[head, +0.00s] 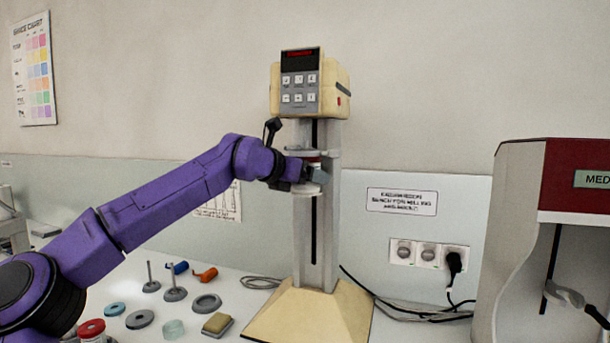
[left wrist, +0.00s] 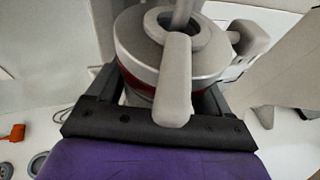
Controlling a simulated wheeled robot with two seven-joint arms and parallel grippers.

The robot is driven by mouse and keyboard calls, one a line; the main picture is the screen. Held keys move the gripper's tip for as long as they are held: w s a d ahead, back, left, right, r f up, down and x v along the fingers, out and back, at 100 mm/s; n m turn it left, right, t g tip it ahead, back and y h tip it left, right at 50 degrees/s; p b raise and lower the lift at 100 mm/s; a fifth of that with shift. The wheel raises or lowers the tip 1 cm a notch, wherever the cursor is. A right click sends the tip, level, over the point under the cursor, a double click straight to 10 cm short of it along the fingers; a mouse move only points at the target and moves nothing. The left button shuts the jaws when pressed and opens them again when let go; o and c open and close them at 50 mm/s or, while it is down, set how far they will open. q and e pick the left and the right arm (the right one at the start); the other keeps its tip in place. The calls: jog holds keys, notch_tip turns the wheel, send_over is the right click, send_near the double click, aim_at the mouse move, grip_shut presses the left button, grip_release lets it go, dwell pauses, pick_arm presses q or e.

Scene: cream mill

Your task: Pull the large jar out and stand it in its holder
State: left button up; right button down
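The large jar (head: 313,159), with a red band, sits in the column of the cream mill (head: 318,215), above a pale plate (head: 308,189). My left gripper (head: 310,173) reaches it from the left, with one finger in front of it. In the left wrist view the jar (left wrist: 140,62) has a grey collar and lies between my two fingers (left wrist: 165,95). Whether they press on it is not clear. A grey lever part covers its middle. Which bench piece is its holder is not certain; a wide grey ring (head: 206,302) lies there. My right gripper is out of view.
Other discs, a clear cup (head: 173,328), a tan block (head: 217,324) and two upright rods stand left of the mill's base. A red-topped container (head: 92,328) is at lower left. Cables and a red-and-white machine (head: 520,210) are at right.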

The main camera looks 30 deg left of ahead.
pick_arm(q)
jog(key=shift+f, duration=0.25)
jog(key=shift+f+b, duration=3.95)
jog(key=shift+f, duration=0.6)
jog(key=s+d+b, duration=0.2)
jog(key=s+b, duration=0.4)
jog(key=s, duration=0.3)
jog(key=shift+s+d+b, duration=0.15)
jog(key=shift+s+b, duration=0.25)
